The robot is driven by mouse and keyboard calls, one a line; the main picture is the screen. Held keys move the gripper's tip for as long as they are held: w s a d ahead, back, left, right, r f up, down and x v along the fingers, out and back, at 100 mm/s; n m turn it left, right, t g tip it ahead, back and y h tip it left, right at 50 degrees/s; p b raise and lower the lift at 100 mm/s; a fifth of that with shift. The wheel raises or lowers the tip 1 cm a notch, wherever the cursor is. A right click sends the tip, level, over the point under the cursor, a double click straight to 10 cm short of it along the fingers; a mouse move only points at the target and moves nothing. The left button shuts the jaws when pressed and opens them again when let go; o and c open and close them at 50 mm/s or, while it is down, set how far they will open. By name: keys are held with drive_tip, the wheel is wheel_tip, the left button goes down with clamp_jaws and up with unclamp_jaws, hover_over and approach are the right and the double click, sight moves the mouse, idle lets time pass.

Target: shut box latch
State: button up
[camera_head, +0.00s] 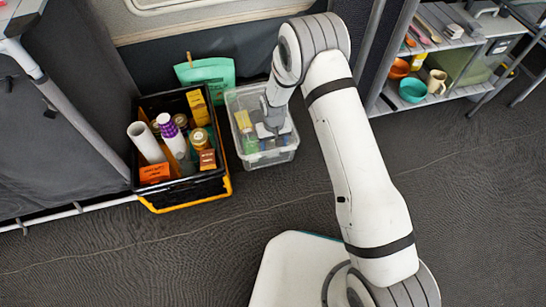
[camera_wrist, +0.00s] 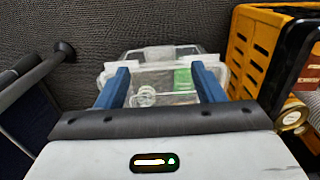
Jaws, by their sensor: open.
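The clear plastic box (camera_head: 281,154) stands on the floor, with yellow and green items showing inside. It also shows in the wrist view (camera_wrist: 222,71), beyond and between my fingers. A pale clip-like piece (camera_wrist: 158,53) shows at the box's far end in the wrist view; I cannot tell whether that latch is shut. My gripper (camera_head: 268,130) points down over the box in the head view and hides part of its top. In the wrist view my gripper (camera_wrist: 160,75) has its two blue fingers wide apart, with nothing held between them. Contact with the box cannot be told.
A black and yellow crate (camera_head: 190,202) full of bottles and packets stands close to the left of the box. A green bag (camera_head: 207,72) is behind them. A shelf (camera_head: 470,45) with bowls and a jug is at the upper right. The floor in front is clear.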

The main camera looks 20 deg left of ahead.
sight(274, 154)
wheel_tip(274, 154, down, 7)
drive_tip(key=b, duration=0.3)
drive_tip(key=shift+f, duration=0.2)
drive_tip(key=shift+c, duration=0.2)
